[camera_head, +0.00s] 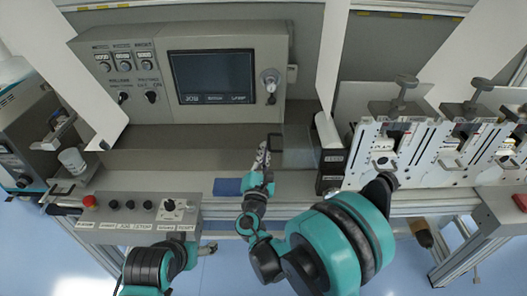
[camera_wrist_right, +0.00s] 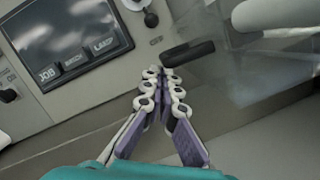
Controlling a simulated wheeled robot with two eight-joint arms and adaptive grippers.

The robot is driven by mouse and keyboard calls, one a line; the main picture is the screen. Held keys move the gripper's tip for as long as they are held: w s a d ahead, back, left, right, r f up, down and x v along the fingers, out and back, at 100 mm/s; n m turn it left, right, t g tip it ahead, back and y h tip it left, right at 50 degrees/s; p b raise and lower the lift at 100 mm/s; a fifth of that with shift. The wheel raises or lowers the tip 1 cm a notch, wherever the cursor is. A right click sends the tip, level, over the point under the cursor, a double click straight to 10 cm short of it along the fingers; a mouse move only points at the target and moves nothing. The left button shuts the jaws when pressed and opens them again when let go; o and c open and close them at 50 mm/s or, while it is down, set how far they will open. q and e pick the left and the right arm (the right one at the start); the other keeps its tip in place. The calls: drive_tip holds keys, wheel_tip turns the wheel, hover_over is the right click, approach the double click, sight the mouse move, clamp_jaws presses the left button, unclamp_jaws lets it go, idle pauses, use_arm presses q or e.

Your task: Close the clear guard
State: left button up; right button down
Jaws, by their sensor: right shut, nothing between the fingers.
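The clear guard (camera_head: 298,150) is a faint see-through panel left of the black-fronted unit. Its dark handle (camera_head: 275,143) is at its left edge. In the right wrist view, the handle (camera_wrist_right: 188,53) is a black bar and the guard (camera_wrist_right: 250,78) is a hazy sheet behind it. The guard's exact angle is hard to tell. My right gripper (camera_head: 263,152) is shut and empty, just left of the handle. In the right wrist view, its fingertips (camera_wrist_right: 162,73) are below and left of the handle, seemingly apart from it.
A control cabinet with a dark screen (camera_head: 212,76) stands behind. A button panel (camera_head: 135,214) is at front left, and a blue block (camera_head: 228,187) lies on the ledge. White slitter units (camera_head: 382,150) stand at right. The grey deck (camera_head: 190,160) left of my right gripper is clear.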

drive_tip(key=d+r+m+g+h+p, duration=0.2)
drive_tip(key=d+r+m+p, duration=0.5)
drive_tip(key=r+m+p, duration=0.3)
drive_tip(key=shift+d+r+m+g+y+p, duration=0.4)
drive_tip(key=shift+d+m, duration=0.75)
drive_tip(key=shift+d, duration=0.95)
drive_tip(key=shift+d+r+m+g+y+p, duration=0.15)
drive_tip(key=shift+d+r+m, duration=0.3)
drive_tip(key=shift+d+m, duration=1.25)
drive_tip(key=shift+d+r+m+g+y+p, duration=0.15)
drive_tip(key=shift+d+r+m+g+p, duration=0.35)
drive_tip(key=shift+d, duration=2.05)
